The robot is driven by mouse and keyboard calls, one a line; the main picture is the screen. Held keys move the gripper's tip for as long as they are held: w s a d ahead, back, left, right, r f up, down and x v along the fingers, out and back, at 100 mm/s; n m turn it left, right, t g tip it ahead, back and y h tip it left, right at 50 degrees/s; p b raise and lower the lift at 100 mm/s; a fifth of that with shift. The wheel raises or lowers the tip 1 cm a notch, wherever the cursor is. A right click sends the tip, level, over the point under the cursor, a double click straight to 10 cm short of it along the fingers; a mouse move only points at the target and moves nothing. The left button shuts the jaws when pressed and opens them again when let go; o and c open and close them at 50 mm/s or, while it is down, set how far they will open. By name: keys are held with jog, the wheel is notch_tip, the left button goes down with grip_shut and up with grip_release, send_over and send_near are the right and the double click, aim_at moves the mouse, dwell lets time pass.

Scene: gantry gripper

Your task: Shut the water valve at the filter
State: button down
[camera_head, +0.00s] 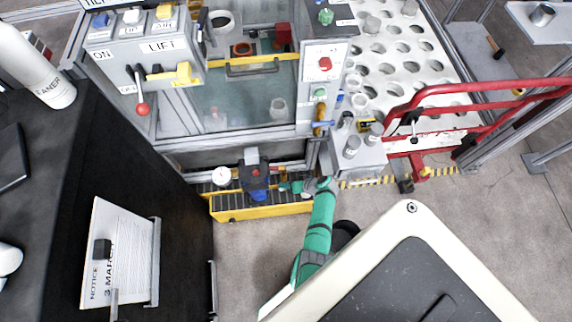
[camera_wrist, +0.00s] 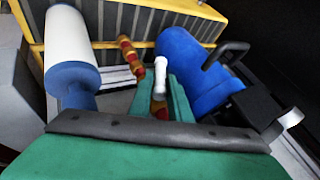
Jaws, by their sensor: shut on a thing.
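In the wrist view, the green fingers of my gripper (camera_wrist: 163,103) are shut on the valve handle (camera_wrist: 160,76), a small piece with a rounded white end and a red and brass lower part. Behind it is another red and brass fitting (camera_wrist: 131,58). The blue filter (camera_wrist: 190,62) stands close to the right of the fingers. In the head view, my gripper (camera_head: 292,187) reaches in from the right, beside the blue filter (camera_head: 258,193) under the cabinet. The handle is too small there to make out, and its exact angle is unclear.
A yellow-edged grated tray (camera_head: 270,211) lies below the filter. A white and blue cylinder (camera_wrist: 72,48) stands left of my fingers. A black bench side (camera_head: 180,225) bounds the left; open floor lies in front.

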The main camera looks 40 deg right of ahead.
jog(key=shift+d+t+y, duration=0.15)
jog(key=shift+t+y, duration=0.25)
dwell(0.4)
jog(key=c, duration=1.8)
grip_release()
jog(key=shift+f, duration=0.1)
jog(key=shift+o, duration=0.2)
jog(key=shift+s, duration=0.1)
jog(key=v, duration=1)
jog(key=shift+s+d+r, duration=0.15)
jog(key=shift+s+r, duration=0.05)
jog(key=shift+r, duration=0.1)
